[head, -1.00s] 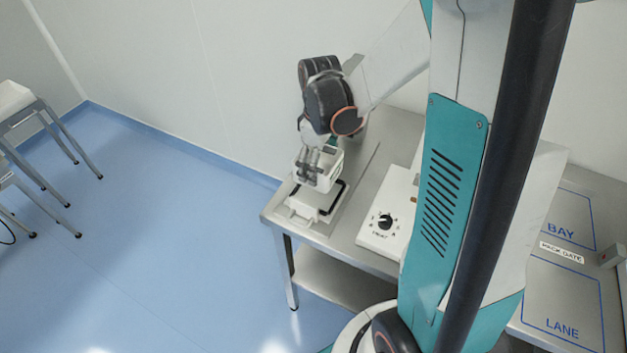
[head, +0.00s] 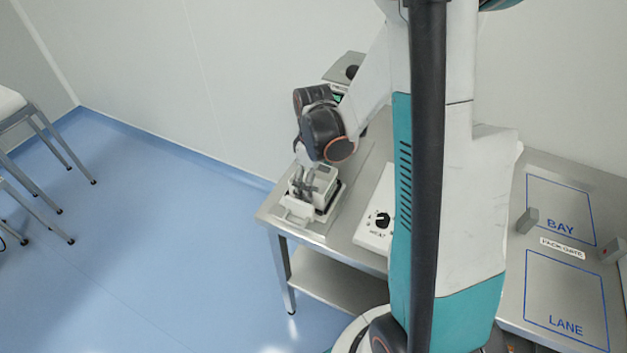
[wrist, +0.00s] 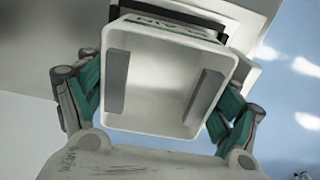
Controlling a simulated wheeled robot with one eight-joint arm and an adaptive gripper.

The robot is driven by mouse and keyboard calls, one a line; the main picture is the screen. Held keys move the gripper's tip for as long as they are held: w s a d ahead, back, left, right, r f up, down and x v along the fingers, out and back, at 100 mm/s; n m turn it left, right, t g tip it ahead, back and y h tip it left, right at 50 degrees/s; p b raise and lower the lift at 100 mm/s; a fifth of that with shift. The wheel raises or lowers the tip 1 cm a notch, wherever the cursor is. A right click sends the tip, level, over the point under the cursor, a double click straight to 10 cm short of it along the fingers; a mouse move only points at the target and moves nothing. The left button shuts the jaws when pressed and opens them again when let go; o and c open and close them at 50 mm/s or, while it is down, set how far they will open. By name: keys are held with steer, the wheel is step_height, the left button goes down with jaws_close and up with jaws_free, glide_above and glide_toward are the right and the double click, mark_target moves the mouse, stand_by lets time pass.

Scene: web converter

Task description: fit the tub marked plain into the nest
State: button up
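A white, square, open-topped tub (head: 325,176) is low at the nest, a white fixture (head: 297,209) with a dark frame on the left end of the bench. In the wrist view the tub (wrist: 160,75) fills the middle, its opening facing the camera. Green-edged lettering on its far side is upside down and partly cut off, so I cannot read it all. My gripper (wrist: 160,92) is at the tub, its teal links close against both sides, and looks shut on it. Grey pads show within the tub's outline. I cannot tell whether the tub is fully seated.
A control box with a black dial (head: 382,219) stands right of the nest. Farther right, the bench has blue outlines marked BAY (head: 560,226) and LANE (head: 566,325), with small grey blocks beside them. Steel stools (head: 25,125) stand far left. The floor between is clear.

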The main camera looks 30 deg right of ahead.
steer(key=shift+o, duration=0.5)
steer(key=shift+r, duration=0.2)
step_height(320, 180, up, 12)
steer(key=p, duration=0.3)
stand_by(0.3)
